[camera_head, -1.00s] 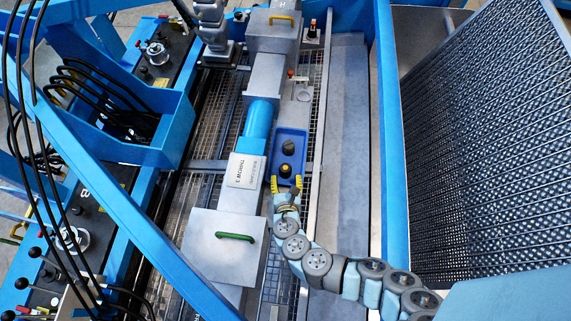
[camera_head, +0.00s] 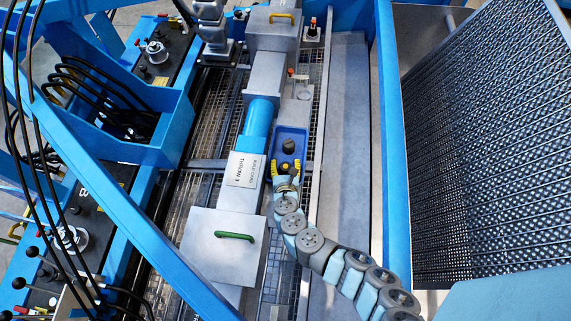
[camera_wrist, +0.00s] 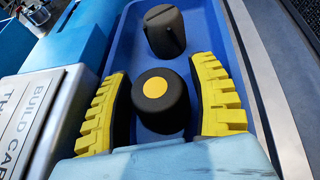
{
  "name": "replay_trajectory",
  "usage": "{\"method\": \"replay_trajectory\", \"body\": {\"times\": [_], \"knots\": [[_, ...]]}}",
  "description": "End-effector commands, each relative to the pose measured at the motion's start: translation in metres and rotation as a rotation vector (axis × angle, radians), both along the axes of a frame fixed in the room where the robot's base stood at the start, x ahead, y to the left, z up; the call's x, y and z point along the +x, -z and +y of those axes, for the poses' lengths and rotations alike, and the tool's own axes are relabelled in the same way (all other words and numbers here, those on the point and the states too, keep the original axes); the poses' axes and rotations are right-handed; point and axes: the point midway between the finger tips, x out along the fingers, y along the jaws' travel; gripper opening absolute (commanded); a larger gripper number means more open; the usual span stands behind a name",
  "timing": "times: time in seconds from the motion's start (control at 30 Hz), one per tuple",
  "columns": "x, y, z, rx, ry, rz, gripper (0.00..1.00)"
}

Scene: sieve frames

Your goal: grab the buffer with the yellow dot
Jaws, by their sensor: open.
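The buffer with the yellow dot (camera_wrist: 155,104) is a black cylinder with a round yellow mark on top. It stands in a blue tray (camera_wrist: 208,20) in the wrist view, and its yellow top also shows in the head view (camera_head: 285,167). My gripper (camera_wrist: 168,96) is open, with one yellow ribbed finger on each side of this buffer. A narrow gap shows between the buffer and each finger. A second black buffer (camera_wrist: 165,30), with a ridged top and no dot in sight, stands farther up the tray. It also shows in the head view (camera_head: 289,146).
A labelled pale block (camera_head: 243,170) and a blue cylinder (camera_head: 258,118) lie left of the tray. A metal box with a green handle (camera_head: 234,237) is nearer. A grey strip (camera_head: 347,130) to the right is bare. A blue beam (camera_head: 392,130) runs beyond it.

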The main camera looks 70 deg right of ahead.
Motion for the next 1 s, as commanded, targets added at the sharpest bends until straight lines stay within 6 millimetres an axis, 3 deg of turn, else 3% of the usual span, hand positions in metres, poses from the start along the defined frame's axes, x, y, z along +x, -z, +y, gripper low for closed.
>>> {"method": "replay_trajectory", "body": {"times": [0.37,0.57,1.0], "knots": [[0.0029,0.0038,-0.0065,0.002,-0.001,0.000,0.59],[0.0028,0.0038,-0.0065,0.002,-0.001,0.000,0.02],[0.0026,0.0040,-0.0064,0.002,0.000,0.001,0.00]]}}
